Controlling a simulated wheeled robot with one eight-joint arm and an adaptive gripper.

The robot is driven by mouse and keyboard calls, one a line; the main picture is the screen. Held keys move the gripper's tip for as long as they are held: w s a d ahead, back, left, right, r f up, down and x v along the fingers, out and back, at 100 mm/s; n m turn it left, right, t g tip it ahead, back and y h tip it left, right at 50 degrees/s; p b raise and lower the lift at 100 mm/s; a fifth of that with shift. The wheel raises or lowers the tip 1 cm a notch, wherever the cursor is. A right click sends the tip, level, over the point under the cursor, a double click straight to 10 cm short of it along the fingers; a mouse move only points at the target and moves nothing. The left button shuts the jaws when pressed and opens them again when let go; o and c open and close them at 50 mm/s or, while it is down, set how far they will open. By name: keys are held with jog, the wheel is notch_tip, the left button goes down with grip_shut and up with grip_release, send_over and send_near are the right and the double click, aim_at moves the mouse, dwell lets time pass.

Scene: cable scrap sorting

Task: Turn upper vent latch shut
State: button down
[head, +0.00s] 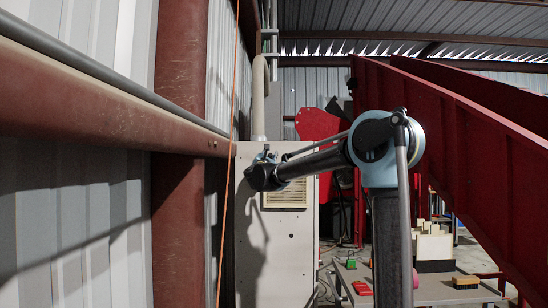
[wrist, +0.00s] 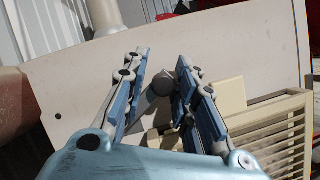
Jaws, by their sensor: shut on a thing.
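The upper vent latch (wrist: 160,82) shows in the wrist view as a small grey rounded piece between my fingers, partly hidden by them. My gripper (wrist: 164,62) has its two blue-padded fingers on either side of it and is shut on it. The vent (wrist: 272,140), a cream louvred panel, lies at lower right in the wrist view, partly behind my gripper. In the head view my gripper (head: 264,156) is at the upper front of the beige cabinet (head: 275,250), beside the top of the vent (head: 287,194). The latch's exact angle cannot be told.
A red steel post (head: 178,220) and metal wall stand left of the cabinet, with an orange cable (head: 231,110) hanging between. A pipe (head: 259,95) rises from the cabinet top. A large red chute (head: 470,135) slopes at right, above a table (head: 440,288) with small blocks.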

jog(key=shift+d+f+m+g+h, duration=0.2)
jog(key=shift+d+f+m+h, duration=0.15)
jog(key=shift+m, duration=0.55)
jog(key=shift+d+f+m+g+h, duration=0.25)
jog(key=shift+f+m+h, duration=0.2)
jog(key=shift+m, duration=0.45)
jog(key=c, duration=1.5)
grip_release()
jog(key=shift+a, duration=0.1)
jog(key=shift+s+a, duration=0.1)
jog(key=shift+s, duration=0.2)
jog(key=v, duration=1.1)
jog(key=shift+s+f, duration=0.1)
jog(key=shift+f, duration=0.1)
